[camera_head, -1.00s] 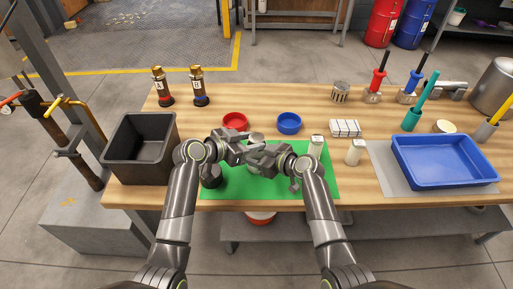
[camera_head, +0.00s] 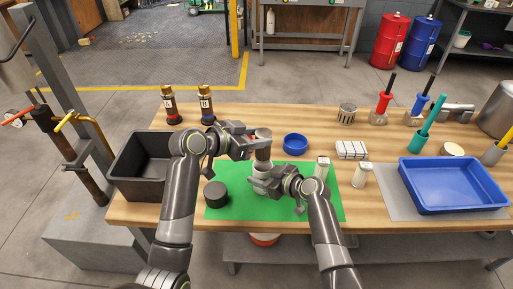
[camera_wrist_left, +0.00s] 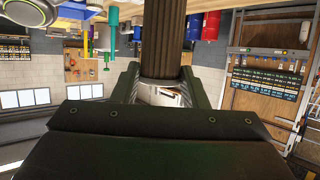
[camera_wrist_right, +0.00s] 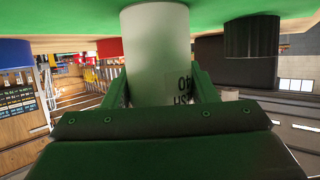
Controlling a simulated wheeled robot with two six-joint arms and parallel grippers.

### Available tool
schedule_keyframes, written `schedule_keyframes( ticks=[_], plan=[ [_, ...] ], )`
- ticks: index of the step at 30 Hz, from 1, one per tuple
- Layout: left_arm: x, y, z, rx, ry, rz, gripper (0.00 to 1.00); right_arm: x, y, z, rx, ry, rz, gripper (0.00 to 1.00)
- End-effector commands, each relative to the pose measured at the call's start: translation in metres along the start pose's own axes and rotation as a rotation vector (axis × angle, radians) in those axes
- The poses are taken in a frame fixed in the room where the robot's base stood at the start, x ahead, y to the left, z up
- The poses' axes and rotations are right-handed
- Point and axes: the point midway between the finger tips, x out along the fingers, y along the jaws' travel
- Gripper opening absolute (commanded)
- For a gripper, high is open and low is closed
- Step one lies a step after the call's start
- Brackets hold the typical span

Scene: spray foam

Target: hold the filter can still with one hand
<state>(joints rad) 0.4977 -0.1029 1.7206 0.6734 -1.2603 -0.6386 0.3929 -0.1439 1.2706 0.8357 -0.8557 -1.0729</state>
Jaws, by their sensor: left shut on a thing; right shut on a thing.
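The pale filter can (camera_head: 262,171) stands on the green mat (camera_head: 235,206). My right gripper (camera_head: 262,184) is shut around its side. In the right wrist view the can (camera_wrist_right: 157,45) sits between the fingers, with part of a dark printed label showing. My left gripper (camera_head: 257,146) is shut on a dark brown ribbed cylinder (camera_head: 263,152) with a grey top, upright over the can. The cylinder fills the space between the fingers in the left wrist view (camera_wrist_left: 163,38). Whether its lower end is inside the can or just above it, I cannot tell.
A black round lid-like piece (camera_head: 216,193) lies on the mat's left. A black bin (camera_head: 126,185) is further left. A blue dish (camera_head: 295,143) is behind the mat, and two pale containers (camera_head: 321,168) (camera_head: 361,175) stand to the right. A blue tray (camera_head: 452,207) is far right.

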Motion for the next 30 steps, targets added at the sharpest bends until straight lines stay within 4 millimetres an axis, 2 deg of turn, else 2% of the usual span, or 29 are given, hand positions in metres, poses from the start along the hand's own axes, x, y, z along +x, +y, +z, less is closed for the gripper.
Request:
schedule_keyframes(
  ticks=[9,10,15,25,30],
  plan=[
    [-0.002,0.000,-0.004,0.000,0.000,-0.001,0.16,0.000,0.000,0.000,0.000,0.000,0.000,0.21],
    [-0.002,0.000,-0.004,0.000,0.000,-0.001,0.16,0.000,0.000,0.000,0.000,0.000,0.000,0.56],
    [-0.002,0.000,-0.004,0.000,0.000,-0.001,0.16,0.000,0.000,0.000,0.000,0.000,0.000,0.78],
    [-0.002,0.000,-0.004,0.000,0.001,-0.001,0.16,-0.002,0.000,0.000,0.000,0.001,0.001,0.78],
    [-0.002,0.000,-0.004,0.000,0.001,0.000,0.16,-0.016,0.001,0.001,0.000,0.000,0.002,0.78]
  ],
)
